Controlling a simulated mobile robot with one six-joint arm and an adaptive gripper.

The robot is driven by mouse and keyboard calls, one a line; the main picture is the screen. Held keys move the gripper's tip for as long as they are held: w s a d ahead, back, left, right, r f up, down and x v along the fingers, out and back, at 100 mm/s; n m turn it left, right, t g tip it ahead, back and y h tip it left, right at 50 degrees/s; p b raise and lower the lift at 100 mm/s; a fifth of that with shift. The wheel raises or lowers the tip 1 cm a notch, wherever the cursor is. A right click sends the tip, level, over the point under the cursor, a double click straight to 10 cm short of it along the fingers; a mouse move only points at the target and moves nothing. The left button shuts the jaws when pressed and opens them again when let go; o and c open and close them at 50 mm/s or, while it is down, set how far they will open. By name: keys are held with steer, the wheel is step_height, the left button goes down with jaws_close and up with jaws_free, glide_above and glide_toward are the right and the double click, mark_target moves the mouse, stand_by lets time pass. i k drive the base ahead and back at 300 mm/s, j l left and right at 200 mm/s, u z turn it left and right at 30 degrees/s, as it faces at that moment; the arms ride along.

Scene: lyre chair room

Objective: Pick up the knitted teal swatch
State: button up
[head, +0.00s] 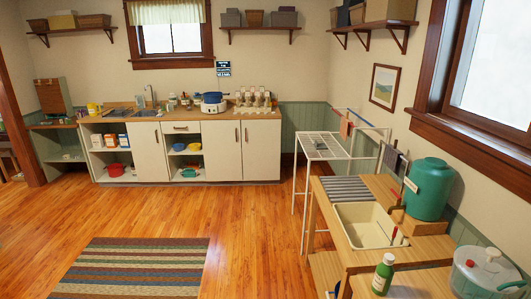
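I cannot make out a knitted teal swatch for certain in the head view. A small orange-red cloth (346,126) hangs at the back of the white wire rack (325,146). A dark grey cloth (391,160) hangs near the right wall, behind the wooden sink stand. The large teal-green object in view is a rigid tank (427,189), not a cloth. My gripper is not in view.
The wooden stand (345,238) with a cream basin (370,226) fills the right foreground. A green bottle (383,274) and a clear lidded container (487,272) stand at lower right. A long counter (258,117) lines the back wall. The wood floor and striped rug (130,265) are clear.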

mark_target(321, 144)
steer(key=i, duration=2)
steer(key=i+z, duration=0.1)
steer(key=i, duration=0.4)
steer(key=i+j, duration=0.15)
steer(key=i, duration=0.35)
steer(key=i+z, duration=0.15)
steer(key=i, duration=0.35)
steer(key=i+j+z, duration=0.1)
steer(key=i, duration=0.4)
steer(key=i+j+z, duration=0.2)
steer(key=i+z, duration=0.2)
steer(key=i+j+z, duration=0.9)
steer(key=j+z, duration=0.2)
steer(key=j, duration=0.1)
